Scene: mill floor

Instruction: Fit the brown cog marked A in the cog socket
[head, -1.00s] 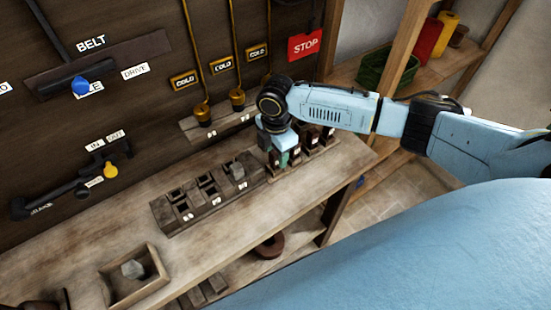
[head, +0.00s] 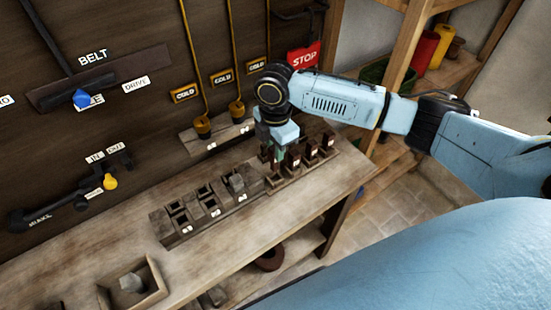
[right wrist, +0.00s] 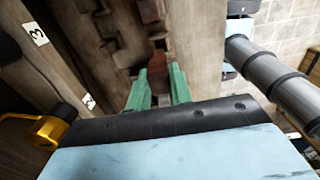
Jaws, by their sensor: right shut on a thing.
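My right gripper (head: 272,150) is at the left end of a row of small dark brown upright pieces, with its fingers pointing down. In the right wrist view its green fingers (right wrist: 157,85) are shut on a brown piece (right wrist: 158,62), mostly hidden between them. I cannot read a letter on it, so I cannot tell whether it is the cog marked A. The other brown pieces (head: 311,150) stand to the right in a wooden rack, with small white labels. A dark block with square sockets (head: 180,216) lies left of the rack. My left gripper is not in view.
A grey lump sits in a wooden tray (head: 152,297) at the bench's front left. The bench (head: 110,245) is clear between tray and socket block.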

